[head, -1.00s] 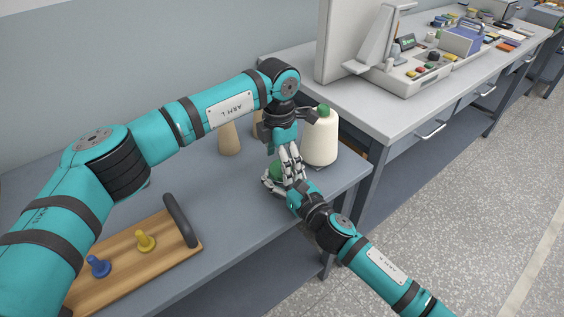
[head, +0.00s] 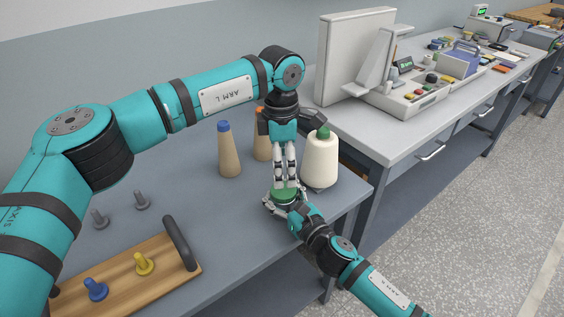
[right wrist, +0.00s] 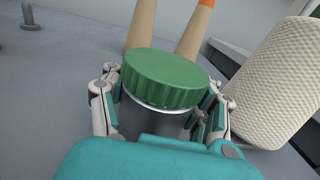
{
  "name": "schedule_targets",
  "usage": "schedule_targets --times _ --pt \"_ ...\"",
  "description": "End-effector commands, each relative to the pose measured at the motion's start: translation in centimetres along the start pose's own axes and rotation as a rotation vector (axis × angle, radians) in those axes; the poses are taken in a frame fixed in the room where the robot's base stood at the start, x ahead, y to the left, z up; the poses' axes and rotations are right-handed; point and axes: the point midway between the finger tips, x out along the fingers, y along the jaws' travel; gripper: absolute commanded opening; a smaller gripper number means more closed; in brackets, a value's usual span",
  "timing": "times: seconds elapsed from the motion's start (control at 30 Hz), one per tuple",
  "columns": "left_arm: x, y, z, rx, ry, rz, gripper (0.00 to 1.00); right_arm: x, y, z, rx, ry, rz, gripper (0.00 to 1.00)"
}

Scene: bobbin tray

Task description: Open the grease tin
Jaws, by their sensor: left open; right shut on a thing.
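The grease tin stands on the grey-blue bench near its front edge, with a ribbed green lid (head: 284,196) on top. In the right wrist view the lid (right wrist: 165,77) sits over the dark grey tin body (right wrist: 150,121), with a pale rim just beneath it. My right gripper (head: 284,208) is shut on the tin body, a finger on each side below the lid. My left gripper (head: 287,183) points straight down over the lid, open. The right wrist view shows no left finger on the lid, so it looks clear of it.
A cream thread cone (head: 320,160) stands close to the tin on the right. Two tan cones, one blue-tipped (head: 229,155) and one orange-tipped (head: 261,140), stand behind. Bench between is clear.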

Motion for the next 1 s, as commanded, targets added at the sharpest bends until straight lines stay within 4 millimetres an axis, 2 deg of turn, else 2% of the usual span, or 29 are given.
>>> schedule_targets --times 0.1,0.23,0.7,1.0 --pt "-1.0 -0.1 -0.1 0.143 0.003 0.002 0.84 0.0 -0.1 -0.2 -0.002 0.003 -0.003 0.0" --pt "-0.8 -0.2 -0.2 0.212 0.002 -0.002 0.84 0.0 -0.1 -0.2 -0.002 0.003 -0.002 0.0" --pt "5.7 -0.2 -0.2 0.216 0.002 -0.003 0.84 0.0 -0.1 -0.2 -0.002 0.003 -0.002 0.0" --pt "6.8 -0.2 -0.2 0.215 0.002 -0.001 0.84 0.0 -0.1 -0.2 -0.002 0.003 -0.002 0.0"
